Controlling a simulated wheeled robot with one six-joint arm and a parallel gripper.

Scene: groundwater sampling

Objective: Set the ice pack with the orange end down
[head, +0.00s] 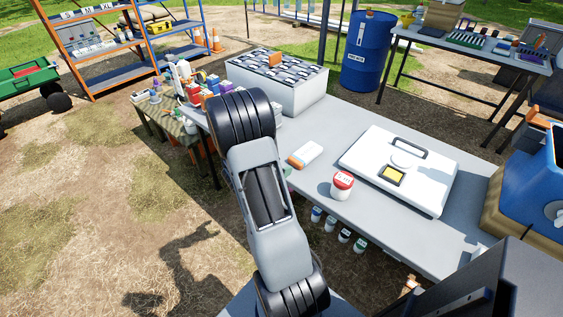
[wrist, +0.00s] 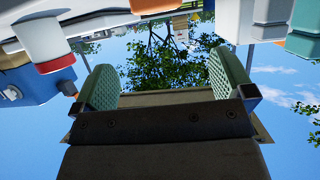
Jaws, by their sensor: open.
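The ice pack (head: 311,150), white with an orange end, lies flat on the grey table (head: 300,195), between the white crate and the white lidded case. Its orange end points to the lower left.
A white jar with a red lid (head: 342,185) stands at the table's front edge, also in the wrist view (wrist: 38,40). The white case (head: 428,185) is to its right. A crate (head: 290,98) of packed items is at the back. Small bottles (head: 344,235) hang along the front edge.

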